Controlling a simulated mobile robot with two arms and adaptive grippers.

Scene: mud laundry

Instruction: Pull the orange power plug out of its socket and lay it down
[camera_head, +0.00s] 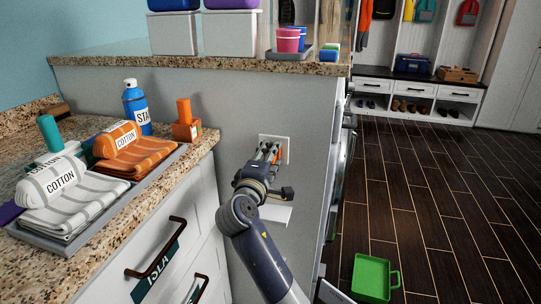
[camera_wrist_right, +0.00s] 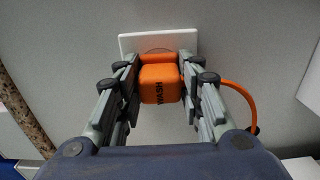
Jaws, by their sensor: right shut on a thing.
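The orange power plug (camera_wrist_right: 160,84) bears the word WASH and sits at the white wall socket plate (camera_wrist_right: 158,41). Its face meets the plate with no clear gap that I can make out. In the head view the socket plate (camera_head: 287,142) is on the grey side panel, and the plug is mostly hidden by my gripper. My right gripper (camera_head: 268,150) is shut on the plug, with a finger on each side of it, as the right wrist view (camera_wrist_right: 160,85) shows. An orange cord (camera_wrist_right: 238,88) curves off to the right. My left gripper is not in view.
A granite counter (camera_head: 118,218) at left holds a grey tray (camera_head: 170,160) with cotton towels, a blue spray bottle (camera_head: 137,105) and an orange bottle (camera_head: 185,120). A higher ledge (camera_head: 190,64) runs above the socket. A green bin (camera_head: 375,278) stands on the dark floor.

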